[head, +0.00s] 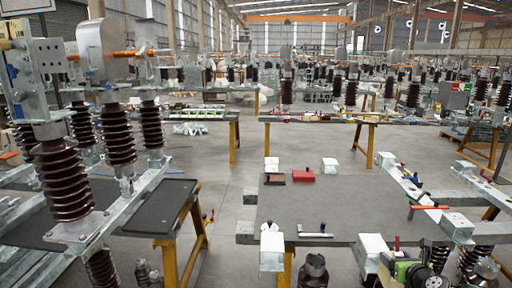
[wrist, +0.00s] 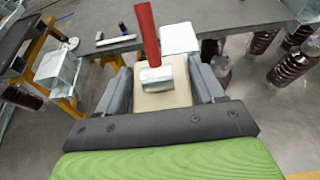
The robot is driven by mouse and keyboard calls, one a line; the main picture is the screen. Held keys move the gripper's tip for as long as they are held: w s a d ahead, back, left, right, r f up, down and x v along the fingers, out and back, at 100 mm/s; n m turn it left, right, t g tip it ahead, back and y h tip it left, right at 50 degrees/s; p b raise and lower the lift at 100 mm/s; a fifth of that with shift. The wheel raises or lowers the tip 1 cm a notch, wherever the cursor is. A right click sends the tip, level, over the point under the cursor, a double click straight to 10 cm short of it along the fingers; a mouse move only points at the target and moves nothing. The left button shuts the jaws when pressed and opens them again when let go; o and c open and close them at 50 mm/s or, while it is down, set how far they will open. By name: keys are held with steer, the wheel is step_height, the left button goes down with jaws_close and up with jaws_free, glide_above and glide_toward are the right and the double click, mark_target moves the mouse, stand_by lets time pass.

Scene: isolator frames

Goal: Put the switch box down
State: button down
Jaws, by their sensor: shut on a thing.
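The switch box (wrist: 163,98) is a cream block with a silver metal piece on its face and a long red lever (wrist: 147,35) rising from it. In the wrist view it sits between the two grey fingers of my gripper (wrist: 160,74), which is shut on it. In the head view my gripper (head: 398,264) is at the lower right, beyond the near edge of the grey table (head: 340,205). The red lever shows there as a small upright mark (head: 397,242). The rest of the box is mostly hidden in that view.
A red box (head: 303,176) and a brown box (head: 274,179) lie at the table's far left. A metal tool (head: 314,235) lies near its front edge. Pale metal blocks (head: 371,248) stand along the near edge. The table's middle is bare. Ribbed insulators (head: 65,180) stand left.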

mark_target(382, 265)
steer(key=shift+n+y, duration=0.3)
steer(key=shift+y, duration=0.1)
steer(key=a+f, duration=0.3)
steer(key=shift+w+a+f, duration=0.15)
steer(key=shift+w+a, duration=0.15)
steer(key=shift+a, duration=0.05)
steer(key=s+a+f, duration=0.4)
steer(key=s+a, duration=0.2)
steer(key=a, duration=0.2)
steer(key=s+a+f, duration=0.4)
steer(key=s+a, duration=0.3)
steer(key=a, duration=0.2)
steer(key=shift+s+f, duration=0.15)
steer(key=shift+f, duration=0.05)
steer(key=shift+a, duration=0.1)
